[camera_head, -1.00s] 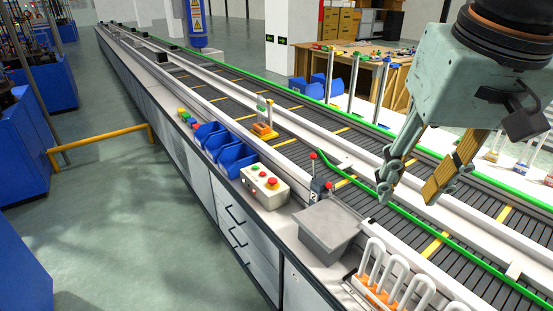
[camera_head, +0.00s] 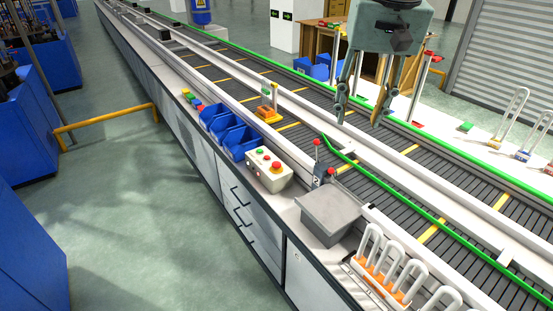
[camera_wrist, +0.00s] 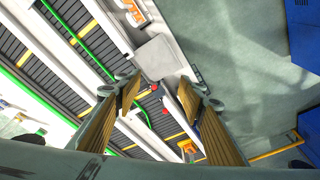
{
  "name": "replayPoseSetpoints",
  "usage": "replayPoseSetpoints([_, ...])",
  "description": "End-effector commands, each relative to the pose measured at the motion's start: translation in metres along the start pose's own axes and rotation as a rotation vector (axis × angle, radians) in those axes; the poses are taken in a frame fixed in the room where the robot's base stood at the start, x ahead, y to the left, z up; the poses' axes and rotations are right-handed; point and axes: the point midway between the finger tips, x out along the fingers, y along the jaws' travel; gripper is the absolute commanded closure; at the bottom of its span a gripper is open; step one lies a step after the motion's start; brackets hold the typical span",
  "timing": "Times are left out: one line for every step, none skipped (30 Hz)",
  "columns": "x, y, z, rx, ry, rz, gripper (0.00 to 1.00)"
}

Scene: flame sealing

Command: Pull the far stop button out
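A pale control box (camera_head: 268,178) with red and green push buttons stands on the near edge of the line in the head view. Its large red button (camera_head: 277,166) is on the right of its top. Farther along the edge is a small cluster of green, red, yellow and blue pieces (camera_head: 191,99); I cannot tell whether it holds a stop button. My gripper (camera_head: 359,115) is open and empty, pointing down over the conveyor, to the right of and above the box. Its open fingers also show in the wrist view (camera_wrist: 158,98), where I cannot make out the box.
Blue bins (camera_head: 227,133) stand just beyond the box. A small device with red knobs (camera_head: 322,172) and a grey block (camera_head: 328,214) are on its near side. An orange stand (camera_head: 267,111) sits on the conveyor. White curved handles (camera_head: 395,270) rise at the front.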

Motion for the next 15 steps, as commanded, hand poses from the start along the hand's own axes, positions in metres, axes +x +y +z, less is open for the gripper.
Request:
replayPoseSetpoints([0.002, -0.004, -0.01, 0.001, -0.005, 0.0, 0.63])
replayPoseSetpoints([0.004, -0.006, -0.016, 0.001, -0.009, 0.0, 0.63])
replayPoseSetpoints([0.006, -0.009, -0.023, 0.002, -0.011, 0.0, 0.63])
replayPoseSetpoints([0.008, -0.011, -0.028, 0.003, -0.014, 0.0, 0.63])
replayPoseSetpoints([0.01, -0.013, -0.034, 0.004, -0.017, 0.0, 0.63])
replayPoseSetpoints([0.013, -0.016, -0.04, 0.005, -0.02, 0.0, 0.63])
replayPoseSetpoints([0.015, -0.018, -0.046, 0.006, -0.022, 0.0, 0.63])
replayPoseSetpoints([0.017, -0.021, -0.051, 0.008, -0.024, 0.0, 0.63])
replayPoseSetpoints([0.021, -0.024, -0.058, 0.009, -0.029, 0.001, 0.63])
replayPoseSetpoints([0.023, -0.026, -0.063, 0.01, -0.031, 0.001, 0.63])
replayPoseSetpoints([0.026, -0.029, -0.068, 0.01, -0.033, 0.001, 0.63])
replayPoseSetpoints([0.03, -0.032, -0.074, 0.011, -0.037, 0.001, 0.63])
replayPoseSetpoints([0.032, -0.034, -0.079, 0.012, -0.039, 0.001, 0.63])
replayPoseSetpoints([0.035, -0.036, -0.085, 0.013, -0.041, 0.001, 0.63])
replayPoseSetpoints([0.039, -0.039, -0.091, 0.015, -0.045, 0.002, 0.63])
